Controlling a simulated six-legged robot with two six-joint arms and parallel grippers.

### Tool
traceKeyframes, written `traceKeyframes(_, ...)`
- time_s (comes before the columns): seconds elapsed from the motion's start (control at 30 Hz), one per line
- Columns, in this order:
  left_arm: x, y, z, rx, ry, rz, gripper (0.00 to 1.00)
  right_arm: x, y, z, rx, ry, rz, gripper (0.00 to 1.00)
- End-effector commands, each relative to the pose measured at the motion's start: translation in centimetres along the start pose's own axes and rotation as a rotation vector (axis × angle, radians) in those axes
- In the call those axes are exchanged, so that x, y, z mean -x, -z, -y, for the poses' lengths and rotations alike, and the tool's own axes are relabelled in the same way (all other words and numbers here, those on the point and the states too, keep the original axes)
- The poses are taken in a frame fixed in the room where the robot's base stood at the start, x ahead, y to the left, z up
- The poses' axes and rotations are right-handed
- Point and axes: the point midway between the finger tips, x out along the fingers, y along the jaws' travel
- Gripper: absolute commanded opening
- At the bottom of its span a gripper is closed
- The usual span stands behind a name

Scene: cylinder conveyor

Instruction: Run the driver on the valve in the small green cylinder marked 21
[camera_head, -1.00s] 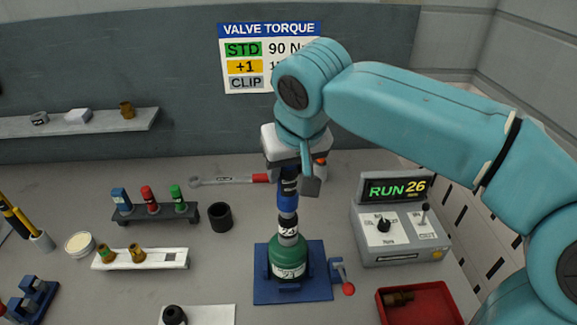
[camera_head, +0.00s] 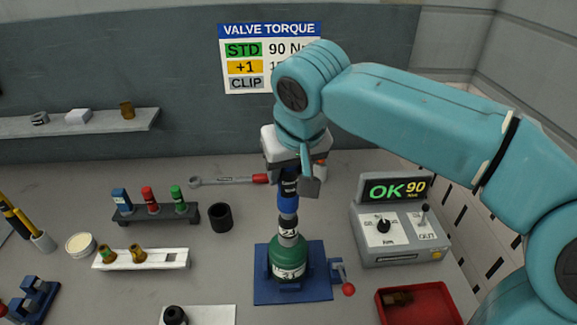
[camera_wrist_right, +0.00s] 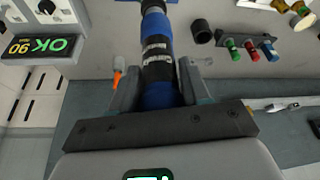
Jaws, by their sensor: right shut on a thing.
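The small green cylinder (camera_head: 288,260) marked 21 stands upright in a blue clamp fixture (camera_head: 262,291) with a red-knobbed handle. My right gripper (camera_head: 289,172) is shut on the blue and black driver (camera_head: 288,201), held upright above the cylinder. The driver also shows between the fingers in the right wrist view (camera_wrist_right: 157,60). Its lower end meets the top of the cylinder; the valve itself is hidden there. The controller box (camera_head: 395,245) at the right has a display (camera_head: 396,189) reading OK 90 in the head view. My left gripper is not in view.
A red tray (camera_head: 420,300) with a brass part lies at the front right. A rack of coloured sockets (camera_head: 155,211), a black cup (camera_head: 220,217) and a white holder with brass valves (camera_head: 160,259) stand left. A torque wrench (camera_head: 225,181) lies behind. The wall sign (camera_head: 245,30) reads STD 90.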

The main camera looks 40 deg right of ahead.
Motion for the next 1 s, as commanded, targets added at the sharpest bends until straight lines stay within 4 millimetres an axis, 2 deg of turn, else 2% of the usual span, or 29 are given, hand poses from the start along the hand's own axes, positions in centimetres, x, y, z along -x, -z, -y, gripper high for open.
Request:
traceKeyframes(0.7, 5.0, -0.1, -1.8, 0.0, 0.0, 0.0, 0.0, 5.6, 2.4, 0.0, -0.002, 0.003, -0.008, 0.0)
traceKeyframes(1.0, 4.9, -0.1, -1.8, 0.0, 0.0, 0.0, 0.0, 5.6, 2.4, 0.0, -0.002, 0.003, -0.008, 0.0)
